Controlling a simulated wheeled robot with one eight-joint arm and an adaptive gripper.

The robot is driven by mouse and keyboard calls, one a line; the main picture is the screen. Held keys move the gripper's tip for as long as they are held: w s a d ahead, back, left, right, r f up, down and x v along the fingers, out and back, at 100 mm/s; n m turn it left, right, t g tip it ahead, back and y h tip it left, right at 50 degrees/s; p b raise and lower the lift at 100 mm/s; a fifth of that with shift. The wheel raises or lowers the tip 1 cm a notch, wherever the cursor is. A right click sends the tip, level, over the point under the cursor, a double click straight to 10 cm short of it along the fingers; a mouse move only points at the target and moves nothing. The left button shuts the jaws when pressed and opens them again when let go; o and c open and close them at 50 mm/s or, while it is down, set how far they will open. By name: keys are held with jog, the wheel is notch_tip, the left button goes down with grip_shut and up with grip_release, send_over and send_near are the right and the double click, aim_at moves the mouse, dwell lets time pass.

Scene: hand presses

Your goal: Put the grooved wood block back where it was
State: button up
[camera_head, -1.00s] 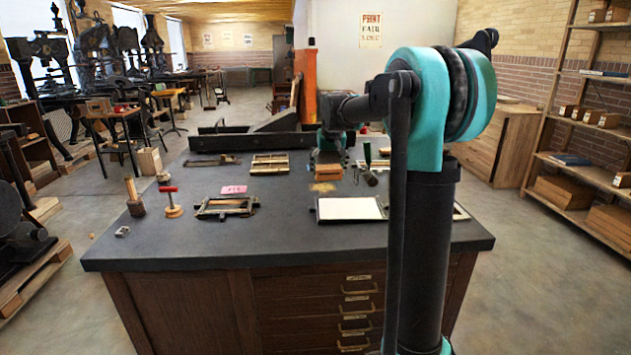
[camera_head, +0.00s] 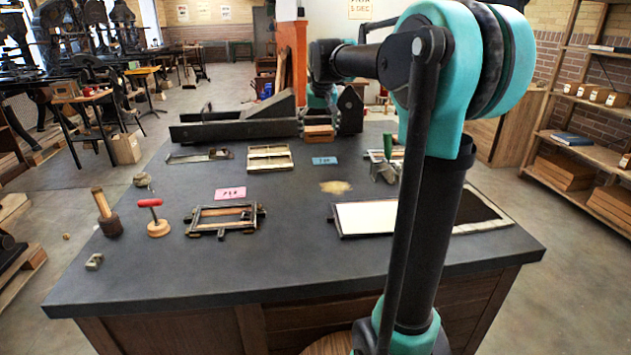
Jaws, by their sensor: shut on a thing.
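The grooved wood block (camera_head: 318,135) is a small orange-brown block near the far side of the dark table (camera_head: 280,280), in front of the long dark press bed. My gripper (camera_head: 318,121) points down over it and is shut on it. The fingertips are small and partly hidden, and the grooves cannot be made out. I cannot tell whether the block touches the table. A blue card (camera_head: 325,160) lies just in front of the block, and a tan patch (camera_head: 336,187) lies nearer still.
The press bed (camera_head: 235,130) stands behind the block. A wooden frame (camera_head: 270,157) lies to its left and a green-handled tool (camera_head: 386,160) to its right. Nearer are a pink card (camera_head: 230,193), a metal-framed form (camera_head: 224,218) and a white sheet (camera_head: 364,216). The table's front middle is clear.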

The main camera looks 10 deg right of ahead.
aim_at(317, 186)
notch_tip(317, 186, down, 18)
jog(key=shift+r, duration=0.2)
jog(key=shift+f, duration=0.15)
jog(key=o, duration=1.3)
jog(key=v, duration=1.2)
jog(key=shift+s, duration=0.1)
